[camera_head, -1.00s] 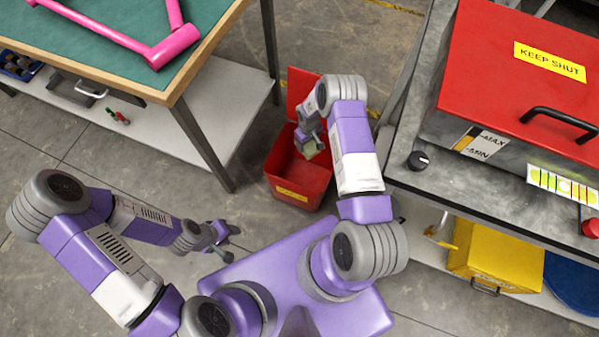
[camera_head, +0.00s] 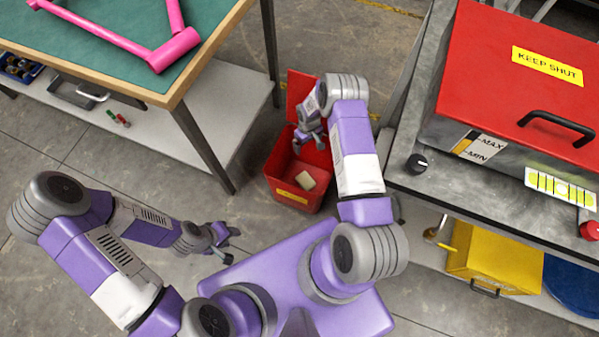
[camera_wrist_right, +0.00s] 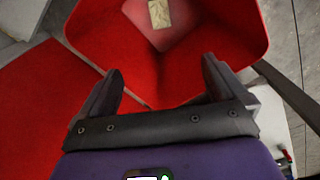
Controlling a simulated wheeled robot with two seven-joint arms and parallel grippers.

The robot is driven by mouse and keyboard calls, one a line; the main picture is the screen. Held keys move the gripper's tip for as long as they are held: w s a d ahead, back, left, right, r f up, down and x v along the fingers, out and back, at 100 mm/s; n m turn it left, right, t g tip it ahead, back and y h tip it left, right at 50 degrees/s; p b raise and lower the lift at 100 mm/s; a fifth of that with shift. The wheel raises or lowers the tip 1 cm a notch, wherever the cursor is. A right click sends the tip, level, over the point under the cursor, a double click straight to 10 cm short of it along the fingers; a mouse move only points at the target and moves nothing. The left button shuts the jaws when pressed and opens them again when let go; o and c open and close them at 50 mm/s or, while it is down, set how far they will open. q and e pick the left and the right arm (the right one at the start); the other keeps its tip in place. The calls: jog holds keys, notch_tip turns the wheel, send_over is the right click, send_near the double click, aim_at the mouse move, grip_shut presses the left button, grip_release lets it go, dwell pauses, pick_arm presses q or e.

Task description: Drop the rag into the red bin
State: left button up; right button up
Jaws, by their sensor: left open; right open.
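The red bin (camera_head: 287,163) stands on the floor with its lid open, between the workbench and the red-lidded unit. The rag (camera_head: 305,181), a small pale yellowish piece, lies inside the bin. In the right wrist view the rag (camera_wrist_right: 160,13) rests on the bottom of the bin (camera_wrist_right: 215,65). My right gripper (camera_head: 308,143) is open and empty above the bin; its two spread fingers (camera_wrist_right: 160,85) show over the bin's rim in the wrist view. My left gripper (camera_head: 232,243) is open and empty, low over the floor at the left of my base.
A workbench (camera_head: 215,62) with a green top and pink frame (camera_head: 150,45) stands at the upper left. A metal unit with a red lid (camera_head: 515,65) stands at the right, a yellow box (camera_head: 497,257) below it. Bare floor lies at the lower left.

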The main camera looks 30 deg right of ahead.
notch_tip(320, 180, up, 6)
jog(key=shift+f+p, duration=0.25)
jog(key=shift+p, duration=0.5)
jog(key=shift+a, duration=0.1)
jog(key=s+a+r+m+y+p, duration=0.2)
jog(key=s+a+r+y+p, duration=0.1)
jog(key=s+a, duration=0.7)
jog(key=a, duration=0.2)
jog(key=shift+s+a+r+p, duration=0.15)
jog(key=shift+a+r+p, duration=0.2)
jog(key=shift+r, duration=0.05)
jog(key=s+a+r+m+p, duration=0.1)
jog(key=s+a+r, duration=0.1)
jog(key=s, duration=0.2)
jog(key=s+a+r+p, duration=0.1)
jog(key=s+a+r, duration=0.1)
jog(key=s+r, duration=0.1)
jog(key=s+a+r+m+y, duration=0.1)
jog(key=s+a+r, duration=0.1)
jog(key=s, duration=0.3)
jog(key=shift+a+r+m+t+p, duration=0.3)
jog(key=shift+a+p, duration=0.1)
jog(key=shift+a, duration=0.2)
jog(key=shift+c, duration=0.2)
